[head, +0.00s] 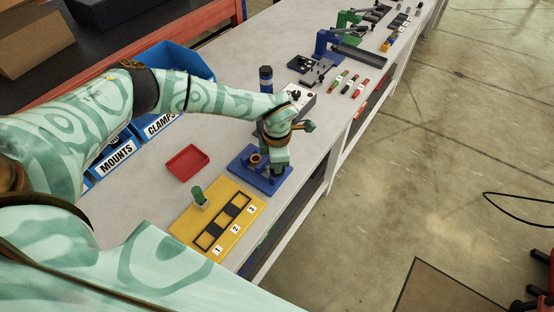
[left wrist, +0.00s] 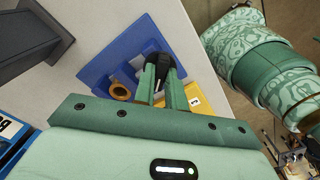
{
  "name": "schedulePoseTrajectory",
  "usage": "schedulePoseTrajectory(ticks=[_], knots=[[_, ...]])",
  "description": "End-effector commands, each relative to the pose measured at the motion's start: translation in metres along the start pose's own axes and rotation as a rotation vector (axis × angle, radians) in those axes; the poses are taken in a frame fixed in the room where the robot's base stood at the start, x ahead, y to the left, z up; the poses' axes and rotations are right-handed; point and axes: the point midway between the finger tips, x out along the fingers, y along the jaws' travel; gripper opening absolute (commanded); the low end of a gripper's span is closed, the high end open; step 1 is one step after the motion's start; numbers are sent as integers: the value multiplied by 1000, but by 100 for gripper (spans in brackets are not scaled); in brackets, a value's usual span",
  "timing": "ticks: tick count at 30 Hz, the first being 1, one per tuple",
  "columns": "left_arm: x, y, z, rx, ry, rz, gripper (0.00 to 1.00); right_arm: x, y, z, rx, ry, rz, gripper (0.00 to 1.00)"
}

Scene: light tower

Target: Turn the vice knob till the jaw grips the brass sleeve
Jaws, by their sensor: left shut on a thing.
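The vice has a blue base plate (head: 245,177) on the bench; the plate also shows in the left wrist view (left wrist: 100,72). The brass sleeve (left wrist: 120,91), a ring, sits on the plate left of the knob; it also shows in the head view (head: 255,159). The black vice knob (left wrist: 157,68) is between the two green fingers of my left gripper (left wrist: 160,82). The gripper is shut on it, above the plate, with the wrist over the vice in the head view (head: 277,168). The grey jaw is partly hidden; I cannot tell whether it touches the sleeve. My right gripper is not in view.
A yellow board (head: 184,228) with numbered slots and a green peg (head: 199,195) is in front of the vice. A red tray (head: 187,162) lies to the left. Blue bins (head: 116,155) line the back edge. Tools and other fixtures (head: 345,50) stand farther along the bench.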

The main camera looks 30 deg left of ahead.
Motion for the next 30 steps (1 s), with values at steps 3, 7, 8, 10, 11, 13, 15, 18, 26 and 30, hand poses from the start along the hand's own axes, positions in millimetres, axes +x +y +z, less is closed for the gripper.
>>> schedulePoseTrajectory(ticks=[3, 7, 8, 10, 11, 13, 15, 18, 26, 30], knots=[[-2, 1, 0, 80, -1, 2, 0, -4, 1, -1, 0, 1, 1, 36], [-2, 2, 1, 155, -2, 4, 0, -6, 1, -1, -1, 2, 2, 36], [-2, 2, 0, 169, -2, 4, 0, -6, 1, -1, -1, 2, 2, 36], [-2, 2, 0, 197, -1, 4, 0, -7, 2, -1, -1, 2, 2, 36], [-2, 2, 0, 207, -1, 3, 0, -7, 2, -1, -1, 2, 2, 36], [-2, 2, 0, 227, -1, 3, 0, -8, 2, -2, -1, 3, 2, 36], [-2, 2, 0, 242, -1, 3, 0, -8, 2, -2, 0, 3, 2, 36], [-2, 2, 0, 256, -1, 3, 0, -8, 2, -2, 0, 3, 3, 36], [-1, 2, 0, 262, -1, 3, 0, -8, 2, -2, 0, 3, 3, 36], [-1, 2, 0, 262, -1, 4, 0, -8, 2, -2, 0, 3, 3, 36]])
